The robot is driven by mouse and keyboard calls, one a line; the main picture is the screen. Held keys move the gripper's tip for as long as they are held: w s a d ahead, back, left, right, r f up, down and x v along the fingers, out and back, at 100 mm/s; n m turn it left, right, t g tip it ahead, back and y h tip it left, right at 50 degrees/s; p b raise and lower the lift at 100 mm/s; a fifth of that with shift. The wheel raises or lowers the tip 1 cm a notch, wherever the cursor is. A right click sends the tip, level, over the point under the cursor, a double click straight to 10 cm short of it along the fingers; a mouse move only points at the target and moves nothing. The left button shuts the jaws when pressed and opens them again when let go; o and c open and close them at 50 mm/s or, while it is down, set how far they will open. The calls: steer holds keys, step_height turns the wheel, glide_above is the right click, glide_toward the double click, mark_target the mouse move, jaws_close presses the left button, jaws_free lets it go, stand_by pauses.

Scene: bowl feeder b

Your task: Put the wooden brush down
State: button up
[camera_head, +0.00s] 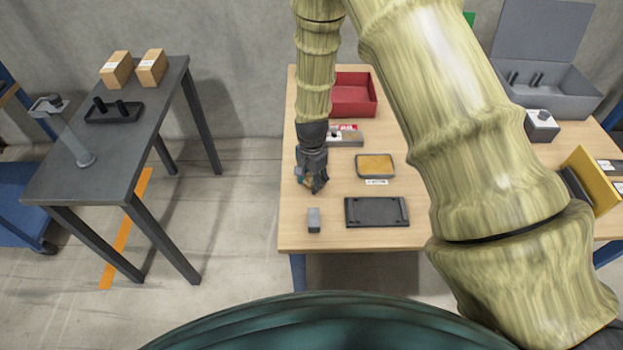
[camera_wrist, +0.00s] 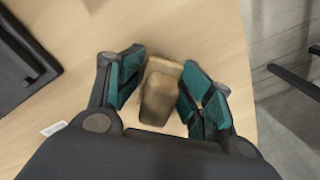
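The wooden brush (camera_wrist: 162,88) shows in the wrist view as a blurred tan-brown block between the teal finger pads of my gripper (camera_wrist: 165,62). The pads close in on both sides of its far end, and bare table shows beside its near end. In the head view my gripper (camera_head: 311,183) points down over the left part of the wooden table (camera_head: 345,241), and only a small brown bit of the brush shows among the fingers. I cannot tell whether the brush touches the tabletop.
A grey block (camera_head: 313,220) stands in front of my gripper. A black tray (camera_head: 376,211) and a sponge tray (camera_head: 375,166) lie to the right. A grey-brown box (camera_head: 346,139) and a red bin (camera_head: 354,94) are behind. The table's left edge is close.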

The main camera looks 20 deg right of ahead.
stand_by(0.3)
step_height(320, 180, up, 13)
steer(key=shift+f, duration=0.2)
stand_by(0.5)
stand_by(0.3)
